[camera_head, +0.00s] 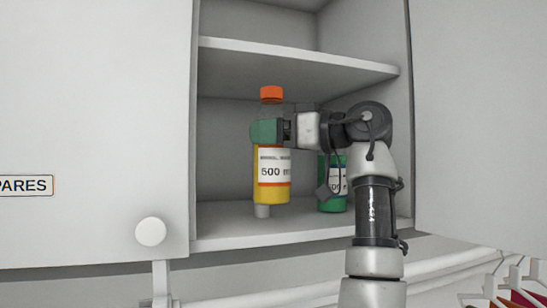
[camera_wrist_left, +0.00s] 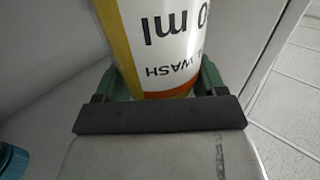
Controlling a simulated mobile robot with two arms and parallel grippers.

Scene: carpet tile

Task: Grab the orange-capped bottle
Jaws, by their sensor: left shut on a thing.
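The orange-capped bottle (camera_head: 272,175) is upright in the open cabinet, yellow with a white "500 ml" label. My left gripper (camera_head: 268,131) has its green fingers around the bottle's upper body, below the orange cap. The gripper is shut on it. In the left wrist view, the bottle (camera_wrist_left: 165,40) sits between the two green fingers (camera_wrist_left: 160,80), its label upside down. My right gripper is not in view.
A green bottle (camera_head: 333,205) stands on the lower shelf (camera_head: 235,225) to the right, partly hidden by my arm. An upper shelf (camera_head: 300,60) is above the orange cap. Cabinet doors flank the opening. A teal object (camera_wrist_left: 12,160) shows at the wrist view's lower left.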

